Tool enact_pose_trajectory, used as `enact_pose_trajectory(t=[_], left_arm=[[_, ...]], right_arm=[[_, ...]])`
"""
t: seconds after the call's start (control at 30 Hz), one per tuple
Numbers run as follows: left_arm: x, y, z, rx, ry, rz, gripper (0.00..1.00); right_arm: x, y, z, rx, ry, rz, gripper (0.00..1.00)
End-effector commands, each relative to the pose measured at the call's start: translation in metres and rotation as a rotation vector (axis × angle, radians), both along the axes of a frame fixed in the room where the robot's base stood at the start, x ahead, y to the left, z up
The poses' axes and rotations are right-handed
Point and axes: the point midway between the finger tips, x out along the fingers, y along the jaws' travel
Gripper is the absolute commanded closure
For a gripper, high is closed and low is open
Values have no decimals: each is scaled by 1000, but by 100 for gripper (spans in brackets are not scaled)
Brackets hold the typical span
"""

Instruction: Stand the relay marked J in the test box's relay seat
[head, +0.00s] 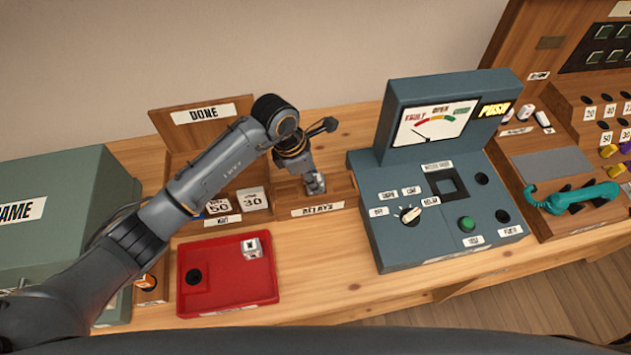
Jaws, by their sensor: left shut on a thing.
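The grey test box (440,225) stands right of centre. Its square relay seat (447,185), with a dark opening, is on the sloped top and looks empty. My left gripper (316,184) is at the wooden rack labelled RELAYS (345,198), pointing down. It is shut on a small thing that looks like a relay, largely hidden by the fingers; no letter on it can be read. Whether the held thing touches the rack I cannot tell. My right gripper is not in view.
A red tray (228,292) at the front holds a small silver block (251,248). The test box carries a meter (435,122), a dial (409,214) and a green button (466,224). A teal handset (572,197) lies at right.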

Motion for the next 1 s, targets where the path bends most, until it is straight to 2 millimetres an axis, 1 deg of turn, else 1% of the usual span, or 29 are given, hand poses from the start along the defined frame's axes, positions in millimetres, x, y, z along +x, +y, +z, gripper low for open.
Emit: enact_pose_trajectory(t=[0.17, 1.0], left_arm=[[0, 0, 6, 0, -1, -1, 100], [0, 0, 57, -1, -2, 0, 100]], right_arm=[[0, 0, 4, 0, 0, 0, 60], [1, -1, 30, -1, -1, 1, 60]])
